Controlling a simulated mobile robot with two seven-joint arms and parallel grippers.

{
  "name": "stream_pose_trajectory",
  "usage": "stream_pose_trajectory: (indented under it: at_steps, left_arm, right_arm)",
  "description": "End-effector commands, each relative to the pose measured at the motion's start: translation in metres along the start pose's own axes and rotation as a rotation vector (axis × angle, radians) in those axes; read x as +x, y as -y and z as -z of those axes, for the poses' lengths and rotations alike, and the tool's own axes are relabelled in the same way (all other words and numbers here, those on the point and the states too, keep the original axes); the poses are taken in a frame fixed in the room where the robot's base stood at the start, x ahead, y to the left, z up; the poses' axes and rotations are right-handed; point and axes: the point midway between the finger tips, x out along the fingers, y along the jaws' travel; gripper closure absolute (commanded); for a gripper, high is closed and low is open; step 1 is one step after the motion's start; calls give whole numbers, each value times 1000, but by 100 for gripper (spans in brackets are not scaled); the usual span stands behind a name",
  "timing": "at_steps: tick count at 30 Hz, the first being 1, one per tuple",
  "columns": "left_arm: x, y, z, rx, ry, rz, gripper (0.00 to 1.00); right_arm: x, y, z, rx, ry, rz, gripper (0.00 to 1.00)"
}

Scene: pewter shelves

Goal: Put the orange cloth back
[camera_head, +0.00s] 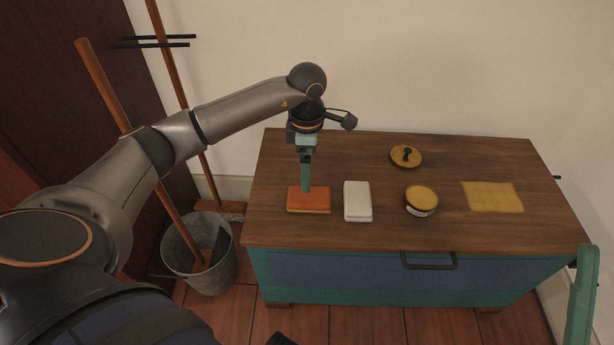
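The orange cloth (312,204) lies as a folded, flat pad on the wooden top of the chest, near its left end. My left gripper (306,187) points straight down over it, with its green fingers at the back part of the cloth. The fingertips seem to meet or nearly meet the cloth. The fingers are seen edge-on, so the gap between them and any hold on the cloth are hidden. I cannot make out my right gripper in this view.
A white folded cloth (357,201) lies close right of the orange one. An open tin (421,200), its lid (406,156) and a flat yellow cloth (493,197) are farther right on the chest top (340,152). A bucket (210,270) stands left on the floor.

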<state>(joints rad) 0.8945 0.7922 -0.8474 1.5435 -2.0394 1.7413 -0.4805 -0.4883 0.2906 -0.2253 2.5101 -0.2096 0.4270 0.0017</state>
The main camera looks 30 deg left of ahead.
Motion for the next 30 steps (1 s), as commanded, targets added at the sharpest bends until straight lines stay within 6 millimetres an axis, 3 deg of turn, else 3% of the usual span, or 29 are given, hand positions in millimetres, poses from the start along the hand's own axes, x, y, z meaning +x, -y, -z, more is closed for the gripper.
stream_pose_trajectory:
  at_steps: [1,6,8,11,14,17,18,21,24,27,30]
  left_arm:
    - [-12,0,0,0,0,-2,0]
    - [-31,0,0,0,0,0,0]
    - [-33,2,-2,3,5,5,0]
    - [-26,21,-17,26,57,52,0]
    - [-10,71,-54,68,197,182,0]
    - [-8,152,-101,90,418,407,0]
    - [-16,187,-117,80,514,515,0]
    - [-55,261,-146,20,738,800,0]
    - [-110,310,-157,-94,931,1101,0]
    - [-171,331,-154,-258,1089,1409,0]
    - [-224,326,-139,-461,1208,1717,0]
  right_arm:
    - [4,-2,4,-7,1,-1,42]
    - [6,-4,6,-18,2,2,42]
    - [6,-4,7,-19,3,2,42]
    - [6,-4,6,-19,4,2,42]
    - [6,-3,6,-18,4,2,42]
    - [6,-3,6,-18,4,2,42]
    - [6,-3,6,-18,4,2,42]
    - [6,-3,6,-17,4,2,42]
    - [6,-3,6,-16,4,2,42]
    - [6,-3,6,-16,5,2,42]
    - [6,-3,6,-15,5,2,42]
